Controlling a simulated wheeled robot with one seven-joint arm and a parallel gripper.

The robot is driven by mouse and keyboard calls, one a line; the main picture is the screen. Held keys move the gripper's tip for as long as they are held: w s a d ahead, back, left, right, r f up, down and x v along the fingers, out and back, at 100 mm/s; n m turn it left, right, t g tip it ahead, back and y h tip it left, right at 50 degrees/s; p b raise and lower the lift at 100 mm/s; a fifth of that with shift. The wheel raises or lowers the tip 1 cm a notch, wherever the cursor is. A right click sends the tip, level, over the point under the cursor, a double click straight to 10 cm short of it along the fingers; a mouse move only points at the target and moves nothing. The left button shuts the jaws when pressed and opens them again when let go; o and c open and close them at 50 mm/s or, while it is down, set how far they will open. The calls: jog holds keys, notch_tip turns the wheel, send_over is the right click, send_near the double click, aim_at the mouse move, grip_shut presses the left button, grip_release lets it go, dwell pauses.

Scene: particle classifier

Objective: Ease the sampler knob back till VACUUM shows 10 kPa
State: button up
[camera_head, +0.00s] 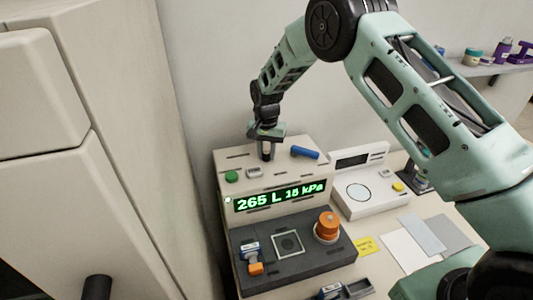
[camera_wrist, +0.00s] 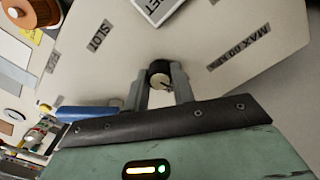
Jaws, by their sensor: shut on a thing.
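The sampler (camera_head: 272,176) is a pale box with a green display (camera_head: 280,196) on its sloped front. A small dark round knob (camera_wrist: 159,70) with a light face stands on the box's top. My gripper (camera_head: 266,150) comes down from above onto it. In the wrist view my gripper's (camera_wrist: 159,78) two fingers are shut on the knob, one on each side. In the head view the fingers partly hide the knob.
A blue cylinder (camera_head: 305,153) lies on the box's top, right of my gripper. A green button (camera_head: 232,177) is at the left. A white balance (camera_head: 362,188) stands at the right.

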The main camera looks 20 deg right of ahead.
aim_at(266, 152)
jog(key=n+b, duration=0.2)
jog(key=n, duration=0.2)
jog(key=shift+f+b, duration=0.1)
jog(key=shift+b, duration=0.3)
jog(key=n+b, duration=0.2)
jog(key=n, duration=0.2)
jog(key=shift+n, duration=0.4)
jog(key=o, duration=1)
jog(key=shift+r, duration=0.3)
notch_tip(266, 152, up, 17)
jog(key=b, duration=0.4)
